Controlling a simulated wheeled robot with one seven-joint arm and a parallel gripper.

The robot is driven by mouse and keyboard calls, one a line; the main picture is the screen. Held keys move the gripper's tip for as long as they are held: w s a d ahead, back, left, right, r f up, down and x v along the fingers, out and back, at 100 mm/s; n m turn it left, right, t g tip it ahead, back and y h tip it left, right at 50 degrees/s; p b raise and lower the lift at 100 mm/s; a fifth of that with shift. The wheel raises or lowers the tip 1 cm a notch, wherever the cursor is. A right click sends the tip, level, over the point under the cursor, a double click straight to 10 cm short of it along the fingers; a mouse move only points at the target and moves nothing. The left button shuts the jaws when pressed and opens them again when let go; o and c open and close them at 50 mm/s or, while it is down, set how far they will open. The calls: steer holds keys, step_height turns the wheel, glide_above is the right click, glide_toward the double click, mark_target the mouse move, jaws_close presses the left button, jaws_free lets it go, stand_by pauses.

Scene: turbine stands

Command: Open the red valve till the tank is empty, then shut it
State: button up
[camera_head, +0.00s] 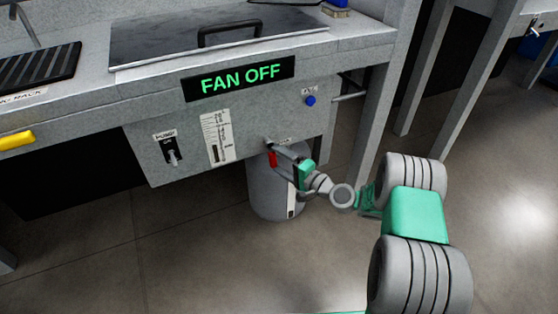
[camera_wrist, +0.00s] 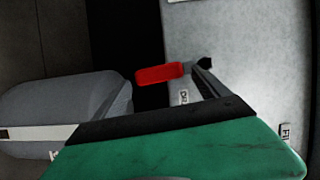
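The red valve handle (camera_head: 272,159) hangs downward below the front panel, above a grey drum. It also shows in the wrist view as a red bar (camera_wrist: 160,75), its right end close to a dark finger. My gripper (camera_head: 272,146) reaches in from the right at the valve's upper end. In the wrist view one dark finger of my gripper (camera_wrist: 207,80) is clear beside the handle's end; whether it touches, and where the other finger is, I cannot tell. The tank's lid (camera_head: 150,42) with a black handle is closed over the bench, so the water level is hidden.
The grey drum (camera_head: 262,192) stands on the floor under the valve, close to my gripper. The panel carries a pump switch (camera_head: 172,156), a white scale label (camera_head: 217,138), a blue button (camera_head: 310,100) and a "FAN OFF" display (camera_head: 239,78). A bench leg (camera_head: 372,130) stands to the right.

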steer(key=p+v, duration=0.2)
steer(key=v, duration=0.6)
steer(key=shift+w, duration=0.1)
steer(key=s+a+r+n+g+h+p, duration=0.2)
steer(key=s+r+n+g+h+p, duration=0.15)
steer(key=r+p, duration=0.75)
steer(key=s+a+r+n+g+h+p, duration=0.15)
steer(key=s+r+n+g+p, duration=0.3)
steer(key=r+p, duration=0.65)
steer(key=s+d+r+h+p, duration=0.3)
steer(key=s+d+r+p, duration=0.2)
steer(key=r, duration=0.7)
steer(key=s+d+r+g+h+p, duration=0.1)
steer(key=s+d+r+h+p, duration=0.3)
steer(key=s+r+p, duration=0.5)
steer(key=s+d+r, duration=0.2)
steer(key=s+r, duration=0.1)
steer(key=r, duration=0.1)
steer(key=shift+h, duration=0.3)
